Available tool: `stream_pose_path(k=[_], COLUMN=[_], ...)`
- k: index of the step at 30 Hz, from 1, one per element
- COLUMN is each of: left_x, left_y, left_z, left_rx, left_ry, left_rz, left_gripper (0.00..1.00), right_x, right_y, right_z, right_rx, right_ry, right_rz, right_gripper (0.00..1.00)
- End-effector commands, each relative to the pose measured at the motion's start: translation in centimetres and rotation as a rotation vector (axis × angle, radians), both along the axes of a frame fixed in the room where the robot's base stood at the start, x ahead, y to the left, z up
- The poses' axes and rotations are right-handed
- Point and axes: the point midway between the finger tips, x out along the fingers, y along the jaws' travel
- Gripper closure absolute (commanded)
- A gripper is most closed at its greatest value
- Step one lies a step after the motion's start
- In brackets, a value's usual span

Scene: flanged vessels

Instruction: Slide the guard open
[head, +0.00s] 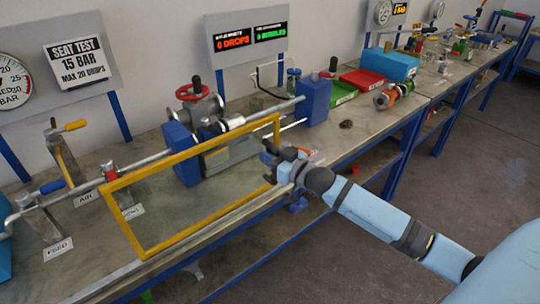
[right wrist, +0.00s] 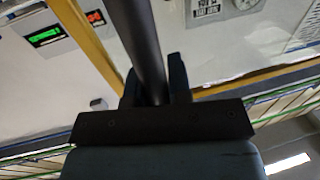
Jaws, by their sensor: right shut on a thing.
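The guard (head: 190,151) is a clear panel in a yellow frame, standing along the front of the bench before the test rig. Its yellow edge also shows in the right wrist view (right wrist: 88,40). My right gripper (head: 271,160) is at the right end of the guard, beside the upright yellow edge. In the right wrist view my right gripper (right wrist: 153,88) has its fingers on both sides of a dark round handle bar (right wrist: 142,40) and is shut on it. The handle is mostly hidden by the gripper in the head view. My left gripper is not in view.
Behind the guard a flanged valve (head: 201,106) with a red handwheel sits between blue blocks (head: 314,100). A pipe with a blue lever (head: 53,187) lies at the left. A rail runs along the bench front.

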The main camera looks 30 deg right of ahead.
Motion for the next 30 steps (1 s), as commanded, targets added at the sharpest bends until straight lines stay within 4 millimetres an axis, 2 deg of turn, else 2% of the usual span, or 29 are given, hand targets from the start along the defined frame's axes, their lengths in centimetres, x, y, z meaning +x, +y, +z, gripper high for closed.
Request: stream_pose_path(k=[5,10,24,30], left_x=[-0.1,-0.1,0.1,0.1], left_y=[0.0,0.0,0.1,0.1], left_z=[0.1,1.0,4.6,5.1], left_rx=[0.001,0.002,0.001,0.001], left_ry=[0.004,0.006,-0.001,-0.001], left_rz=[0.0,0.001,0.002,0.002], left_gripper=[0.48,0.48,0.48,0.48], right_x=[-0.1,-0.3,-1.3,-1.6], right_y=[0.6,3.3,16.6,20.7], right_z=[0.1,0.3,0.3,0.2], right_rx=[0.002,0.006,0.008,0.005], right_ry=[0.0,0.0,0.002,0.001], right_rz=[0.001,0.002,0.001,0.001], right_gripper=[1.0,1.0,1.0,1.0])
